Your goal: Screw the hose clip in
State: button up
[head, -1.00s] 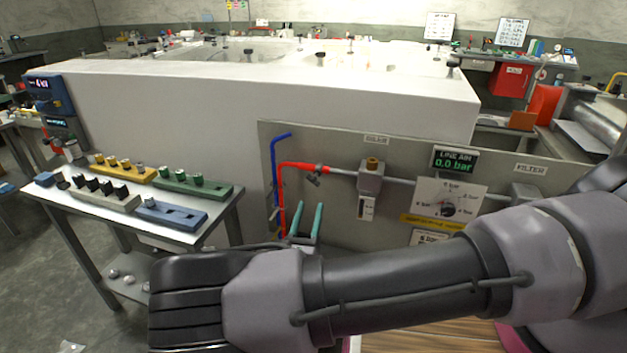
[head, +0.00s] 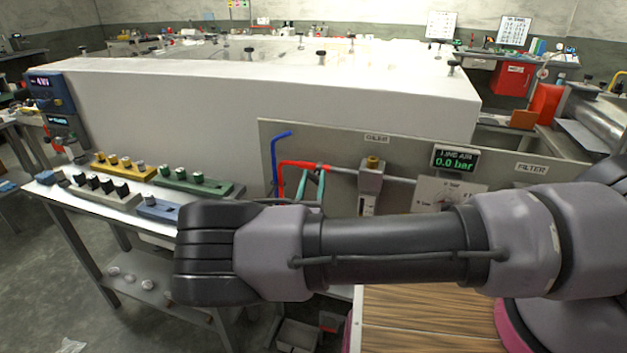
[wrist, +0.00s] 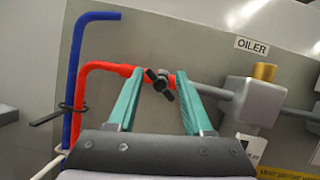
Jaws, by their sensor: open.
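The hose clip (wrist: 158,82), a small dark piece with a wing-like handle, sits on the pipe joint at the end of the red hose (wrist: 92,92). In the head view the red hose (head: 283,172) meets the grey pipe on the panel. My gripper (wrist: 154,76) is open, with its two green fingers on either side of the clip. I cannot tell whether the fingers touch it. In the head view the green fingers (head: 313,183) show at the joint, and my arm hides the rest of the gripper.
A blue hose (wrist: 77,75) stands left of the red one. The oiler (wrist: 252,100) is on the pipe to the right. The gauge display (head: 455,158) reads 0.0 bar. A bench (head: 60,193) with coloured fitting blocks stands at left.

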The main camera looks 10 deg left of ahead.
grip_shut()
jog(key=shift+m, duration=0.4)
